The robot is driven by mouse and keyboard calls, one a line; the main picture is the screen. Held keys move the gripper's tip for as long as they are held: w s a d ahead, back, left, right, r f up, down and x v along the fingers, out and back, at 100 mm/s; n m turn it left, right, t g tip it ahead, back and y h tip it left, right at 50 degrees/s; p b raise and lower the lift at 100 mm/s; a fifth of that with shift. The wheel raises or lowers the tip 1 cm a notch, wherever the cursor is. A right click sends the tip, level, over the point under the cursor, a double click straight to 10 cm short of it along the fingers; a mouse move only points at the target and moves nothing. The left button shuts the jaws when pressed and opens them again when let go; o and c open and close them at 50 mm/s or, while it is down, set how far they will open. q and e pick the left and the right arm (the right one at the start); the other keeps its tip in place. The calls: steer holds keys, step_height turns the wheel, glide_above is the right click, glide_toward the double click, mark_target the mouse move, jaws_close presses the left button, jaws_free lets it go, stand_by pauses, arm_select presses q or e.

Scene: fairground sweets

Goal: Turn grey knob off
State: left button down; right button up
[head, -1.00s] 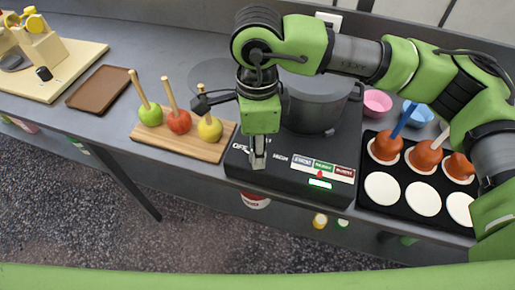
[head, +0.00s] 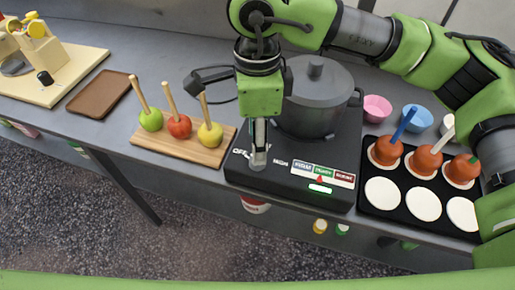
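A black hot plate (head: 304,186) stands on the counter, with an "OFF" label at its left and a coloured scale on its front right. My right gripper (head: 258,160) points down over the control area between the "OFF" and "HIGH" labels. The grey knob (head: 257,167) shows only in part at the fingertips; the fingers hide most of it. The fingers look close together, but whether they grip the knob cannot be made out. A grey lidded pot (head: 317,98) sits on the hot plate behind the gripper. My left gripper is not in view.
Several toffee apples (head: 386,150) stand on a black tray (head: 397,222) at right, near pink and blue bowls (head: 377,108). Three plain apples on sticks (head: 180,126) stand on a wooden board (head: 172,149) at left. A brown tray (head: 98,91) lies further left.

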step_height(320, 180, up, 7)
steer(key=shift+f, duration=0.15)
stand_by(0.4)
